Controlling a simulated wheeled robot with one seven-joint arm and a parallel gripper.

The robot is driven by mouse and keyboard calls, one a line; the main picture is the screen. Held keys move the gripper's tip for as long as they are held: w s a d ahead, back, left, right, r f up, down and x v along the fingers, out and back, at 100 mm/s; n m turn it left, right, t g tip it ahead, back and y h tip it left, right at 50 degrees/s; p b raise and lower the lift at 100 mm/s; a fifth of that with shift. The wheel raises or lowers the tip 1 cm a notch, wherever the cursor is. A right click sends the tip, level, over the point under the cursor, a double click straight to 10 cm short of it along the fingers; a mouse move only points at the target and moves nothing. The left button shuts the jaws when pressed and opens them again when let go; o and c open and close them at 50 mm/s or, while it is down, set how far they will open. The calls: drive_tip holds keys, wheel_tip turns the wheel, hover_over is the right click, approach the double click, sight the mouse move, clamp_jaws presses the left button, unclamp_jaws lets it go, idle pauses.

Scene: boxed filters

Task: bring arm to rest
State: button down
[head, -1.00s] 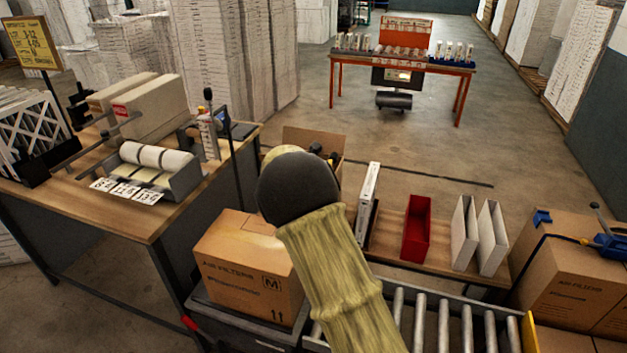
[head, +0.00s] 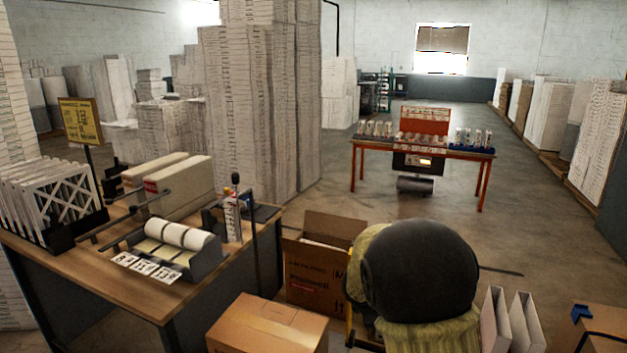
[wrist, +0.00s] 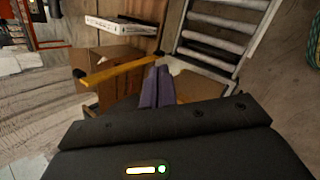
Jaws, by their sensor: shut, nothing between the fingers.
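My arm rises in the lower right of the head view, its dark round joint (head: 420,272) large and close; the gripper itself is hidden there. In the wrist view my gripper (wrist: 158,72) shows two purple-grey fingers pressed together with no gap and nothing between them. Past the fingertips are a yellow bar (wrist: 112,70), a cardboard box and the metal rollers (wrist: 212,42). The fingers appear apart from these, though the exact distance cannot be told.
A closed carton (head: 268,325) sits low in front, with an open carton (head: 312,275) behind it. The wooden workbench (head: 105,265) with label rolls stands at left. White upright filters (head: 508,322) are at right. A red table (head: 425,150) stands further back on open floor.

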drive_tip(key=s+f+m+g+y, duration=0.1)
drive_tip(key=s+m+g+y, duration=0.2)
drive_tip(key=s+m, duration=1.5)
drive_tip(key=s, duration=0.6)
drive_tip(key=shift+g+y, duration=0.3)
drive_tip(key=shift+y, duration=0.1)
